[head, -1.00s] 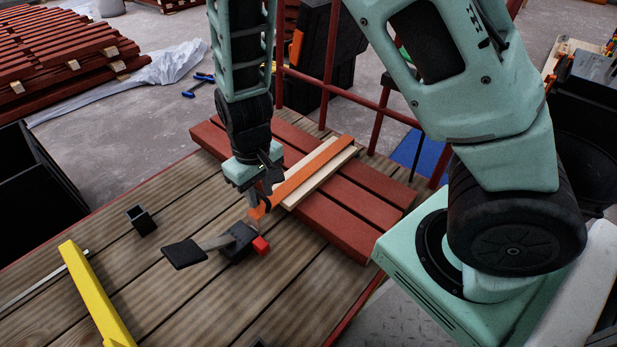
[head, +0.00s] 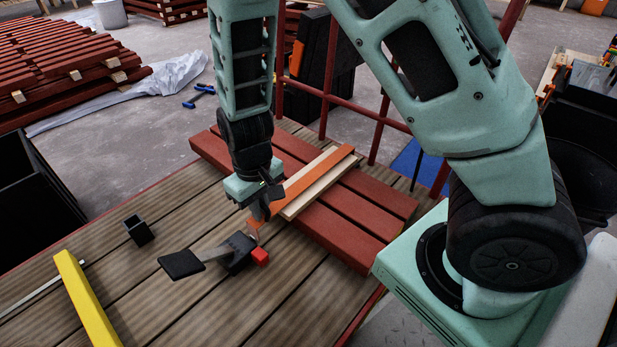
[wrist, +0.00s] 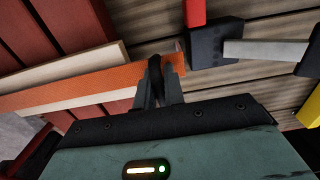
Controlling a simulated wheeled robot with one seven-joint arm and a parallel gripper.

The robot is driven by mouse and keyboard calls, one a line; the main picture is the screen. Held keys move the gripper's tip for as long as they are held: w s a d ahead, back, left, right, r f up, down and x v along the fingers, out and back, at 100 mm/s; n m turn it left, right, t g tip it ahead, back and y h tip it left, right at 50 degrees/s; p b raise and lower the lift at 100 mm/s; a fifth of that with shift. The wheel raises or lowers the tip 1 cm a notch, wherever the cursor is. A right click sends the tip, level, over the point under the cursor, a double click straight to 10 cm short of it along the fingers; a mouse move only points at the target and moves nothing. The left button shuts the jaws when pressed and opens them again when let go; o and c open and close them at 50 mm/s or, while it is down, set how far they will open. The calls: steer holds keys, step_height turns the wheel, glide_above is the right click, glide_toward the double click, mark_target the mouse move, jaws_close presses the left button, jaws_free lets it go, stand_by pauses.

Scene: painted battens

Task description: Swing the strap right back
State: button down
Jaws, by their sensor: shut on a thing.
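The orange strap (head: 318,172) is a flat band lying over a pale wood strip (head: 322,187) on the red battens. Its near end reaches toward a black buckle block (head: 238,252) with a red tab and a grey lever ending in a black paddle. My gripper (head: 259,208) is shut on the strap close to that near end, beside the block. In the wrist view the fingers (wrist: 163,82) pinch the orange strap (wrist: 85,89), and the black block (wrist: 212,45) sits just past its end. The fingertips partly hide the strap's end.
The red battens (head: 365,215) lie on a brown plank deck. A yellow bar (head: 85,300) and a small black square cup (head: 138,230) are at the left. A red rail (head: 350,100) stands behind. Bare planks show in front of the block.

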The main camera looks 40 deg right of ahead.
steer(key=shift+w+d+r+p, duration=0.1)
steer(key=shift+d+r+p, duration=0.3)
steer(key=shift+r+p, duration=0.45)
steer(key=shift+d+r+p, duration=0.35)
steer(key=shift+r+p, duration=0.45)
steer(key=shift+r, duration=0.05)
steer(key=shift+w+d+r+p, duration=0.1)
steer(key=shift+d+r+p, duration=0.3)
steer(key=shift+r+p, duration=0.45)
steer(key=d+r+p, duration=0.3)
steer(key=r+p, duration=0.2)
steer(key=shift+w+d+r, duration=0.15)
steer(key=shift+w+d, duration=0.05)
steer(key=shift+w, duration=0.1)
